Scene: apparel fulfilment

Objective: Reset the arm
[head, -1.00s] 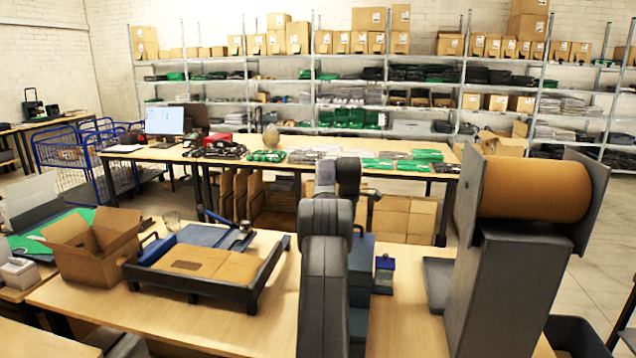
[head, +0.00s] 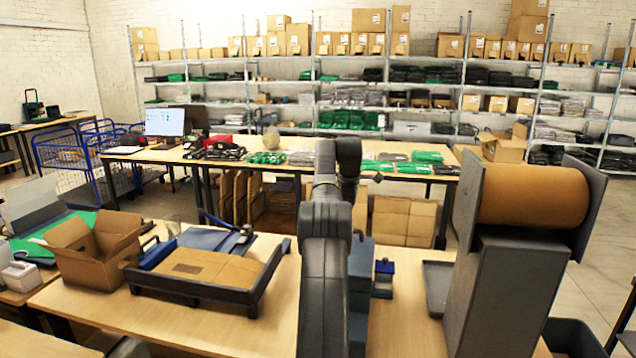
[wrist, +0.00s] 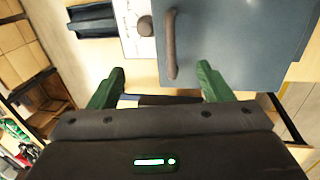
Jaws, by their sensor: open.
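My gripper (wrist: 160,85) shows in the wrist view with its two green fingers spread apart and nothing between them. Beyond the fingers is a blue-grey panel or box (wrist: 235,45) with a brown curved handle (wrist: 171,45). I cannot tell how far the fingers are from it. In the head view my dark arm stands upright in the middle of the near table (head: 400,320), and it hides the gripper.
An open cardboard box (head: 95,262) and a dark tray holding flat cardboard (head: 205,268) are left of my arm. A brown paper roll (head: 533,195) on a grey stand is at right. Behind, a long table (head: 290,165) bears folded garments, with stocked shelves farther back.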

